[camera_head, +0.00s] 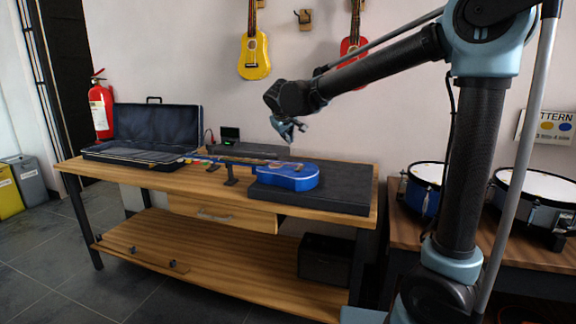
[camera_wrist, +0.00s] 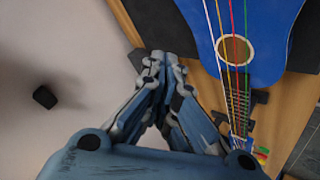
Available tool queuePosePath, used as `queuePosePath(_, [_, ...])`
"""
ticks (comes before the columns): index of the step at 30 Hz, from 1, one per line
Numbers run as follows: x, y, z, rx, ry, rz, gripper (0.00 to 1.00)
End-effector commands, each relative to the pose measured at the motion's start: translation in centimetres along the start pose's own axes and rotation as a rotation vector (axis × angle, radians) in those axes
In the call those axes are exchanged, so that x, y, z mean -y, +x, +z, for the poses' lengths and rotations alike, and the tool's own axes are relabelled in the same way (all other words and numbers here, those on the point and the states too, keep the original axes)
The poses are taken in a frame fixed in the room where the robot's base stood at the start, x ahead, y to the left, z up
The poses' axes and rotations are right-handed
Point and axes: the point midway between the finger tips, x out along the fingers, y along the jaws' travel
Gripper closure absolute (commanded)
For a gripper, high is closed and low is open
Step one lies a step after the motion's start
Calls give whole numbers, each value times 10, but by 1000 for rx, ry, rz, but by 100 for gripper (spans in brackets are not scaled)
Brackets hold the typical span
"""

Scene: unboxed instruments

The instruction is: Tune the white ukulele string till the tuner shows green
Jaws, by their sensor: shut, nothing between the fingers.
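A blue ukulele (camera_head: 288,176) lies face up on a dark pad on the workbench, its neck pointing left. The wrist view shows its blue body (camera_wrist: 250,30), the sound hole and several coloured strings, a pale one among them (camera_wrist: 221,40). Coloured parts show at the far end of its neck (camera_wrist: 258,152). A small dark device with a greenish screen (camera_head: 230,134), seemingly the tuner, stands at the back of the bench; its reading is too small to tell. My gripper (camera_head: 290,134) is shut and empty above the bench, behind the ukulele and apart from it. Its fingertips meet in the wrist view (camera_wrist: 166,58).
An open dark case (camera_head: 158,125) fills the bench's left end. A dark stand (camera_head: 231,174) is by the ukulele's neck. Yellow (camera_head: 254,55) and red (camera_head: 352,42) ukuleles hang on the wall.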

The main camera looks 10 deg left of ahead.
Motion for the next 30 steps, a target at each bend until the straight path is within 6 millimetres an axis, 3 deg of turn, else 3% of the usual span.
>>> queuePosePath(15, [27, 38, 27, 0, 0, 0, 100])
queuePosePath(30, [30, 41, 30, 0, 0, 0, 100])
